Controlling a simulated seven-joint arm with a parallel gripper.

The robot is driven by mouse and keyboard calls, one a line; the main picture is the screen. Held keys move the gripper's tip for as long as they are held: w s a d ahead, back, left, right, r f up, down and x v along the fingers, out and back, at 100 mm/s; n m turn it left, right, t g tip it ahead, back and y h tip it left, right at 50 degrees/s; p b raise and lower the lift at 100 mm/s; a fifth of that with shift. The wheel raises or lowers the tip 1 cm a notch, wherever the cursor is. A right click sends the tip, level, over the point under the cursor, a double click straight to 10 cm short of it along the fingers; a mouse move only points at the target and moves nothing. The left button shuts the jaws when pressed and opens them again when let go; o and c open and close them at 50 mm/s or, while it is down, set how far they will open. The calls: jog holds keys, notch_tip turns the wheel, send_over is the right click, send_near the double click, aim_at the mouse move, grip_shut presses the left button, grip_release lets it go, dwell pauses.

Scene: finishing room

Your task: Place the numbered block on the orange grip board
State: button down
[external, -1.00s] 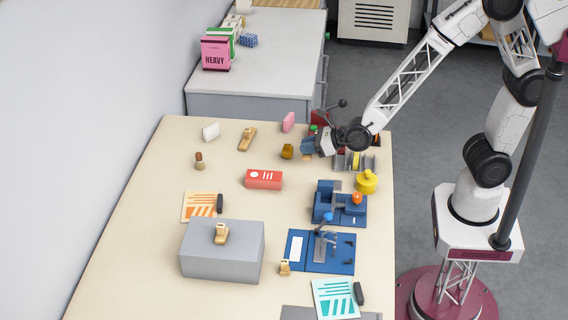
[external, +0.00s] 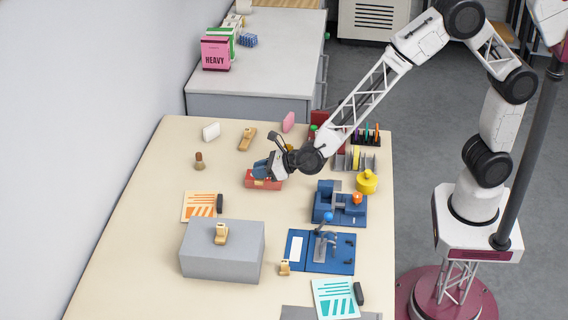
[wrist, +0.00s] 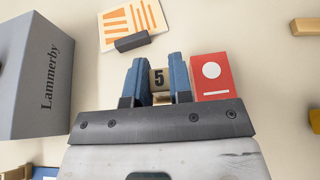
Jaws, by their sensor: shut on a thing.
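In the wrist view, my gripper (wrist: 157,75) has its two blue fingers shut on a tan block (wrist: 158,80) marked with a dark 5. The orange grip board (wrist: 126,17) shows beyond the fingers, a pale sheet with orange stripes and a dark bar (wrist: 132,42) along its near edge. In the external view, my gripper (external: 262,170) is above the red box, to the right of and behind the orange grip board (external: 198,206). The held block cannot be made out there. The board's striped face looks bare.
The red box (wrist: 212,78) is close beside my right finger in the wrist view. A grey box (external: 222,252) with a wooden piece (external: 221,233) on top stands in front of the board. Blue fixtures (external: 320,251) are at the right. The table left of the board is clear.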

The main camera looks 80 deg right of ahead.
jog(key=shift+w+a+f, duration=0.3)
jog(key=shift+w+a, duration=0.45)
jog(key=shift+a, duration=0.05)
jog(key=shift+w+a+f, duration=0.3)
jog(key=shift+w+a, duration=0.4)
jog(key=shift+a, duration=0.05)
send_over(201, 206)
jog(key=shift+w+f, duration=0.1)
jog(key=shift+f, duration=0.65)
jog(key=shift+f, duration=1.75)
jog(key=shift+f, duration=0.4)
